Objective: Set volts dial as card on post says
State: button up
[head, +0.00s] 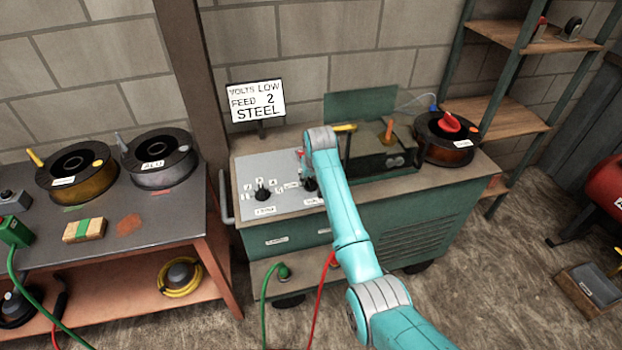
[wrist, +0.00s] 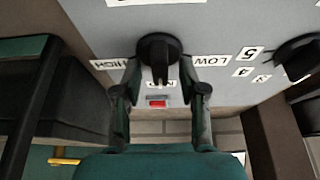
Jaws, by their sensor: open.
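The card on a post (head: 257,101) reads VOLTS LOW, FEED 2, STEEL. The black volts dial (head: 311,185) is on the grey panel, partly hidden by my arm in the head view. In the wrist view the dial (wrist: 159,50) has a HIGH label (wrist: 110,64) to its left and a LOW label (wrist: 210,61) to its right. Its bar points down toward a middle label, partly covered. My gripper (wrist: 160,76) is open, with one finger on each side of the dial's bar. I cannot tell whether the fingers touch it.
The feed dial (head: 263,193) is left of the volts dial; it shows at the right edge in the wrist view (wrist: 300,57). A small red switch (wrist: 157,102) is close by. An open box and a wire spool (head: 446,150) sit right of the panel. A bench (head: 135,215) is at left.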

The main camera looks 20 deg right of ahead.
jog(key=shift+w+f, duration=0.1)
jog(key=shift+f, duration=0.1)
grip_shut()
dwell(0.3)
jog(key=n+y, duration=0.1)
jog(key=n, duration=0.3)
jog(key=shift+y, duration=0.4)
jog(key=n+g+y, duration=0.1)
jog(key=n, duration=0.4)
jog(key=shift+y, duration=0.3)
